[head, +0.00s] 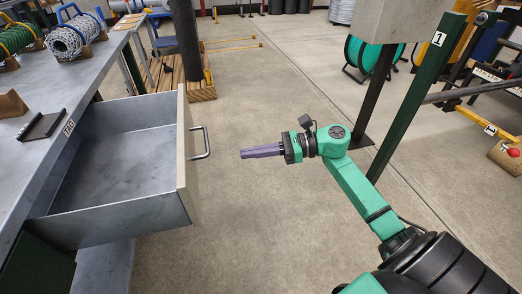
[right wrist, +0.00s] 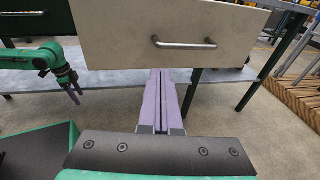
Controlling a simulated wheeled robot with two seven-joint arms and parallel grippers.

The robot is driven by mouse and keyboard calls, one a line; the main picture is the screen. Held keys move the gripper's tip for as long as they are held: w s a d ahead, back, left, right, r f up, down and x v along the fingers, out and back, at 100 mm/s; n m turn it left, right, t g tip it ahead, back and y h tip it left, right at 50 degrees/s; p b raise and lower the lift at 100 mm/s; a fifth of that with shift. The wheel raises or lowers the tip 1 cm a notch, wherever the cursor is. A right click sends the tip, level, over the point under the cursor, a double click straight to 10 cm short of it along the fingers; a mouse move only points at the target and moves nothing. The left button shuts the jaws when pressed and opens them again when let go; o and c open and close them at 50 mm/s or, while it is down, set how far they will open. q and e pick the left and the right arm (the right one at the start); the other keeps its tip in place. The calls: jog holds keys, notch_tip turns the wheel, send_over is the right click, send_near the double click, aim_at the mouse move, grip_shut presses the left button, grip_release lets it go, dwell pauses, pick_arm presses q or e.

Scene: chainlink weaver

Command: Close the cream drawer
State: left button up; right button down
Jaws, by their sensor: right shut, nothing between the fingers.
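The cream drawer (head: 188,150) stands pulled far out of the grey workbench at the left of the head view, its grey inside empty. Its cream front with a metal bar handle (head: 202,142) faces right. In the right wrist view the front (right wrist: 190,22) and handle (right wrist: 184,44) fill the upper middle. My right gripper (head: 243,154) is shut and empty, its purple fingers pointing at the drawer front with a gap between. In the right wrist view its fingers (right wrist: 160,78) appear below the handle. My left gripper (right wrist: 72,90) hangs at the left of that view; its opening is unclear.
A green post (head: 410,100) stands right of my right arm. The concrete floor between drawer and right gripper is clear.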

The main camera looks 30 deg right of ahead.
send_near(192, 160)
jog(key=w+a+f, duration=0.1)
jog(key=w, duration=0.2)
pick_arm(q)
jog(key=shift+s+a+f+p, duration=0.15)
jog(key=shift+f+p, duration=0.15)
jog(key=shift+f, duration=0.65)
pick_arm(e)
jog(key=shift+s+a+f, duration=0.1)
jog(key=shift+s+f, duration=0.05)
